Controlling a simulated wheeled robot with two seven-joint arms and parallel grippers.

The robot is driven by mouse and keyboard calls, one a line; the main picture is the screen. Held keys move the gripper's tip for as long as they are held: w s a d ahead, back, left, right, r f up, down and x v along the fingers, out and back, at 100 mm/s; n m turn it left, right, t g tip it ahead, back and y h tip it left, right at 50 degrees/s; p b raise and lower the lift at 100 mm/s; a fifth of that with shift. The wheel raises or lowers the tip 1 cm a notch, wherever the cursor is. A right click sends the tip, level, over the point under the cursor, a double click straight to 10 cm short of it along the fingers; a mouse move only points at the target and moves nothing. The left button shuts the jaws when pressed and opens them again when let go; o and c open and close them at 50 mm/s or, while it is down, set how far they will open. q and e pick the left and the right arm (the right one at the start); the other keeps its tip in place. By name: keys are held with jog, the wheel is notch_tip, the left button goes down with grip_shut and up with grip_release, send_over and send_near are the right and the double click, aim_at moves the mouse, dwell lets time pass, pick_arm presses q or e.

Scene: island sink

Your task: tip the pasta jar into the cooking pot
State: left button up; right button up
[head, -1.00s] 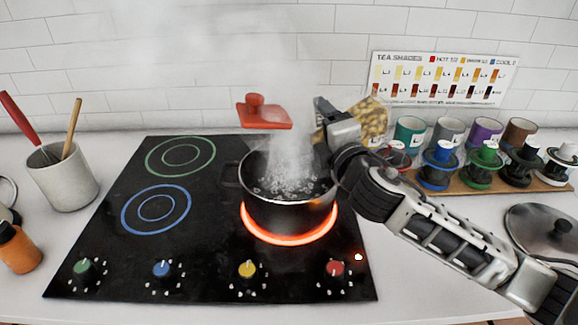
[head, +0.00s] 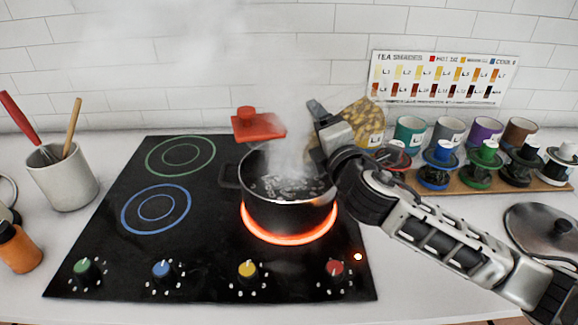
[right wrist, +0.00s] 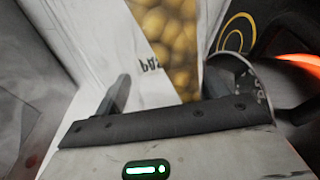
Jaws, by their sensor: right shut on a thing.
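The dark cooking pot (head: 288,214) stands on the glowing red burner, with bubbling water inside and steam rising over it. My right gripper (head: 328,128) is at the pot's back right rim, shut on the pasta jar. The jar (head: 367,116), filled with yellow-brown pasta, is tilted behind the gripper; its mouth is hidden. In the right wrist view, the jar's pasta (right wrist: 168,28) and white label (right wrist: 148,75) show between the fingers (right wrist: 165,90). A red lid-like piece with a knob (head: 258,126) is behind the pot. My left gripper is not in view.
A utensil crock (head: 62,184) and an orange bottle (head: 19,250) stand on the left. Several coloured cups and stoppered pieces line a wooden board (head: 460,188) on the right. A metal lid (head: 540,230) lies at the far right. The left burners (head: 156,208) are bare.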

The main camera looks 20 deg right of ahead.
jog(key=shift+a+r+n, duration=0.4)
jog(key=shift+a+n, duration=0.25)
jog(key=shift+n, duration=0.45)
jog(key=shift+a+r+n, duration=0.35)
jog(key=shift+a+n, duration=0.25)
jog(key=shift+n, duration=0.5)
dwell(2.3)
